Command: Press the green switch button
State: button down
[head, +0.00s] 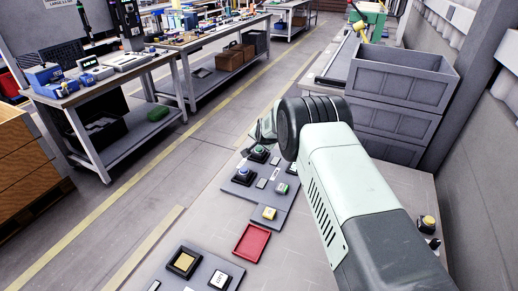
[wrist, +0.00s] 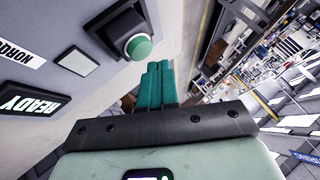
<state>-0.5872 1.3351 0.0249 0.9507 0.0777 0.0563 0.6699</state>
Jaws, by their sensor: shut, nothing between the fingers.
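A round green button (wrist: 139,47) with a silver collar sits on a dark square housing in the wrist view. My gripper (wrist: 158,66) is shut and empty, its teal fingers together. The fingertips appear just below and right of the button in that view, apart from it in the picture; the depth gap is hard to judge. In the head view, a green button (head: 259,149) shows on the grey panel (head: 262,197) close to my gripper (head: 258,135), whose fingertips are mostly hidden by the wrist. Another small green-topped control (head: 282,188) is lower on the panel.
A READY display (wrist: 32,102) lies left in the wrist view. A red tray (head: 251,243) and a second panel (head: 197,270) lie nearer. Grey crates (head: 400,82) stand right of my arm.

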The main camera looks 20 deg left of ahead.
aim_at(260, 150)
jog(key=shift+f, duration=0.15)
dwell(0.4)
jog(key=shift+f, duration=0.3)
jog(key=shift+f, duration=0.5)
dwell(0.6)
dwell(0.4)
jog(key=shift+r, duration=0.9)
jog(key=shift+r, duration=2.5)
